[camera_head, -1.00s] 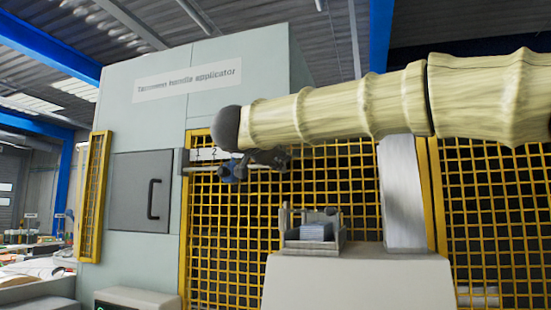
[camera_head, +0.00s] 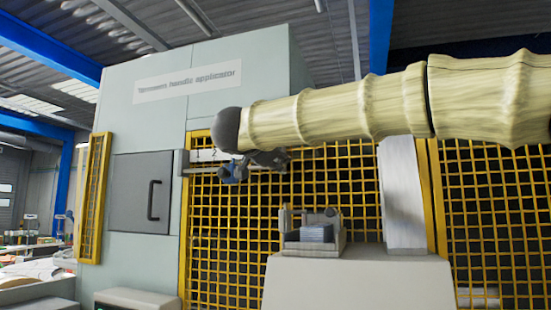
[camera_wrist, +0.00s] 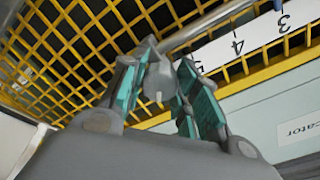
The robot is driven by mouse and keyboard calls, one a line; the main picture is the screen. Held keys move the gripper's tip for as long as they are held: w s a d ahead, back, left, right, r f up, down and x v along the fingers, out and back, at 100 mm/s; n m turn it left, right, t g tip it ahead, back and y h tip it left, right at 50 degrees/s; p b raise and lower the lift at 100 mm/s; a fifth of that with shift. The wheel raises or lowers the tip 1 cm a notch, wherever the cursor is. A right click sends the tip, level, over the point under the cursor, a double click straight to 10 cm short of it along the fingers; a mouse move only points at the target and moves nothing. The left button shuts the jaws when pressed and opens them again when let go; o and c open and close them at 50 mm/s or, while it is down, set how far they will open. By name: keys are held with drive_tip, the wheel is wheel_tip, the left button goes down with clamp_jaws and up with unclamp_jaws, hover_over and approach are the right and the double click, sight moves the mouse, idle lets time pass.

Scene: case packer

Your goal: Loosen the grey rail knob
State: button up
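The grey rail knob (camera_wrist: 157,82) sits between the two teal-padded fingers of my gripper (camera_wrist: 164,70) in the wrist view. In the head view my gripper (camera_head: 262,160) is at the rail, below the dark rounded end of my arm. The knob itself cannot be made out there. A small blue part (camera_head: 232,173) hangs on the rail just left of my gripper.
Yellow mesh guarding (camera_head: 340,190) stands behind the rail, close to my gripper. The grey applicator cabinet (camera_head: 150,110) with a dark handled door (camera_head: 140,190) is at the left. My arm covers part of the mesh.

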drive_tip(key=o, duration=0.3)
drive_tip(key=shift+s+f, duration=0.1)
drive_tip(key=shift+s, duration=0.05)
drive_tip(key=shift+o, duration=0.6)
drive_tip(key=shift+s, duration=0.2)
drive_tip(key=shift+w, duration=0.1)
drive_tip(key=v, duration=1.2)
